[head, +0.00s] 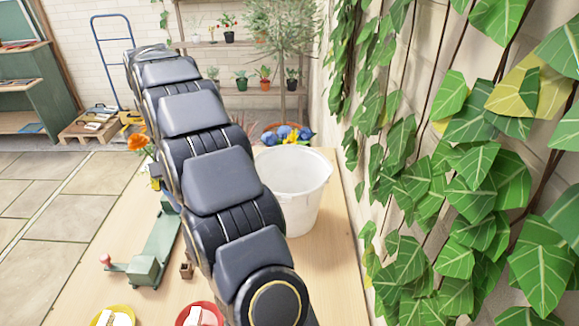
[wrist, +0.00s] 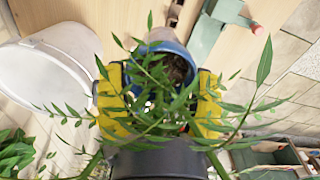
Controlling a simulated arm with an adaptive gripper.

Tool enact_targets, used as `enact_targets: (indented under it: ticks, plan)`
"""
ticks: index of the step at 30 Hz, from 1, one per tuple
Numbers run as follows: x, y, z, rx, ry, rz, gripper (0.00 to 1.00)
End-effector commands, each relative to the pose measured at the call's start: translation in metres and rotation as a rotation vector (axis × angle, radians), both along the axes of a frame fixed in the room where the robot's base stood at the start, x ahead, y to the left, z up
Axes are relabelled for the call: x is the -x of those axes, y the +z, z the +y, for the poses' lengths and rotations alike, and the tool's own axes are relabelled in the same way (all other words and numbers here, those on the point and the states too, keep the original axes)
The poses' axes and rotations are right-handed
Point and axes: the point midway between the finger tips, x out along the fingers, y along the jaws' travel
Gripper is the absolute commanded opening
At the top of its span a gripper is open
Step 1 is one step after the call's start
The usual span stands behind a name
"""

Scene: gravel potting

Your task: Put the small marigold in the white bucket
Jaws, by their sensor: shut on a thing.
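The small marigold shows an orange bloom (head: 138,142) at the left of my arm in the head view. In the wrist view its green leaves (wrist: 150,85) spread across the picture, above a blue pot (wrist: 168,48) with dark soil. My gripper (wrist: 160,103) has yellow fingers on both sides of the plant and is shut on it; leaves hide the exact contact. In the head view my arm hides most of the gripper. The white bucket (head: 310,190) stands on the table right of my arm, apart from the plant. It also shows at the left of the wrist view (wrist: 30,75).
A green stand (head: 155,250) is on the wooden table (head: 335,245), left of my arm. A yellow dish (head: 97,320) and a red dish (head: 214,312) are at the front. Blue and yellow things (head: 288,134) lie behind the bucket. Ivy (head: 450,200) hangs along the right wall.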

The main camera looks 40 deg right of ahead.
Motion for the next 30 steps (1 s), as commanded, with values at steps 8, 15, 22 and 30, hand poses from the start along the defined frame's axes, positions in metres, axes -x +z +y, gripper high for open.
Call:
enact_targets:
  ticks: [8,15,22,30]
  plan:
    - [-0.016,-0.016,-0.114,0.0,-0.544,-0.003,0.33]
    - [-0.002,-0.029,-0.193,0.0,-0.917,-0.002,0.33]
    - [0.021,-0.072,-0.255,0.0,-1.182,0.007,0.33]
    - [0.048,-0.126,-0.304,-0.001,-1.386,0.0,0.33]
